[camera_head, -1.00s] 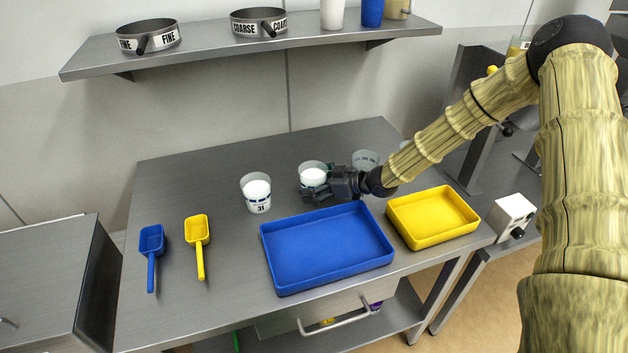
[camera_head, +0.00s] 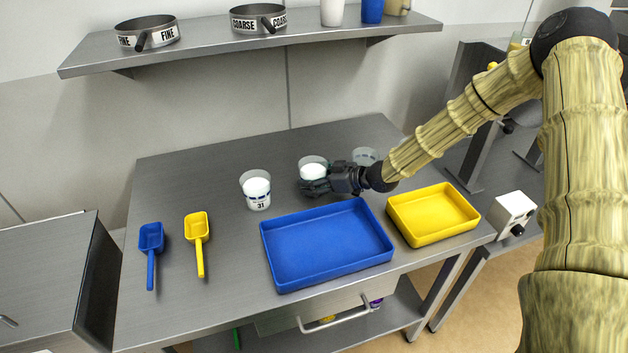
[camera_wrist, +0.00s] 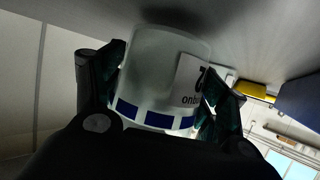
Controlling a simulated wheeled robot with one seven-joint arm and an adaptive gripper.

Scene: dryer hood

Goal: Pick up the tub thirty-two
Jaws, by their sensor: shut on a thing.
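A clear tub with white contents (camera_head: 313,170) is in the middle of the steel table in the head view. My gripper (camera_head: 316,187) is at its front side, the fingers around its lower part. In the wrist view the frosted tub (camera_wrist: 165,75) sits between the two fingers of my gripper (camera_wrist: 160,95), which touch its sides.
A blue tray (camera_head: 327,245) lies in front of my gripper, with a yellow tray (camera_head: 433,213) to its right. A third clear tub (camera_head: 365,156) stands behind my wrist. A blue scoop (camera_head: 151,240) and a yellow scoop (camera_head: 197,228) lie at left. A shelf (camera_head: 210,45) hangs above.

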